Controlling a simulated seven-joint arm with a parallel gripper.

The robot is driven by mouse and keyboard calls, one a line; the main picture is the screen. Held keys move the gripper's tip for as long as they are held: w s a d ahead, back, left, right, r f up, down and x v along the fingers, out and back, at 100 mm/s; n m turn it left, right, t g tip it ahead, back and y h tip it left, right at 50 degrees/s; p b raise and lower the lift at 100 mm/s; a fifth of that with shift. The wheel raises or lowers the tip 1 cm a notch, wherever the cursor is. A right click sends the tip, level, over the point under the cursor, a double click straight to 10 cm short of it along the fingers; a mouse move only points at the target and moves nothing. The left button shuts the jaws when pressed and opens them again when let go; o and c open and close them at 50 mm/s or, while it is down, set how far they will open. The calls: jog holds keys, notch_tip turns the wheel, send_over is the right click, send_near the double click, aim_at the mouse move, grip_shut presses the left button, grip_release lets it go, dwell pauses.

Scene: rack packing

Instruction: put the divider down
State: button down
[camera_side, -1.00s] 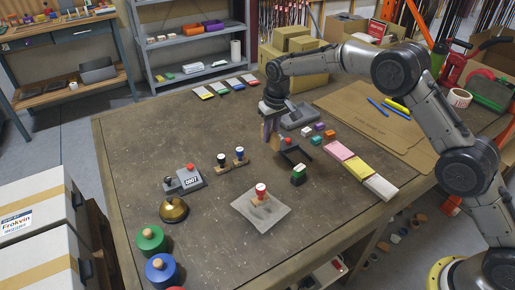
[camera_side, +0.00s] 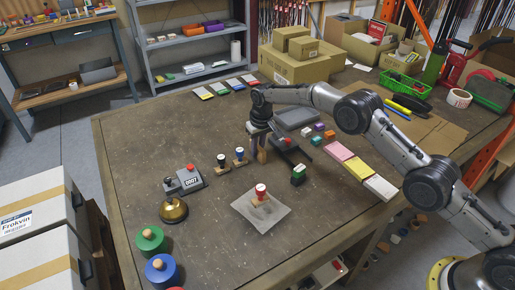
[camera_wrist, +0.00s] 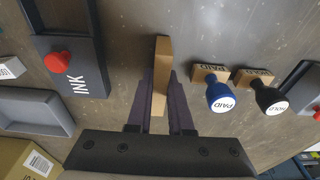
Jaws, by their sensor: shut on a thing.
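My gripper (camera_side: 259,146) is shut on the divider, a slim light-wood strip (camera_wrist: 161,75), which stands between the two fingers in the wrist view. In the side view the divider (camera_side: 262,156) points down, close to the tabletop; I cannot tell if its lower end touches. It is between the ink pad with a red knob (camera_side: 286,140) and two wood-based stamps, and looks apart from both. In the wrist view the ink pad (camera_wrist: 86,75) is on its left, the blue PAID stamp (camera_wrist: 221,95) and the black HOLD stamp (camera_wrist: 268,97) on its right.
A grey tray (camera_side: 298,117) lies behind the ink pad. The tabletop (camera_side: 150,135) at left is mostly clear.

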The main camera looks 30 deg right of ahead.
aim_at(260, 149)
jog(key=shift+f, duration=0.1)
jog(key=c, duration=0.8)
grip_release()
jog(key=r, duration=0.4)
jog(key=s+r, duration=0.1)
jog(key=r, duration=0.7)
jog(key=shift+s+r, duration=0.15)
jog(key=shift+s, duration=0.2)
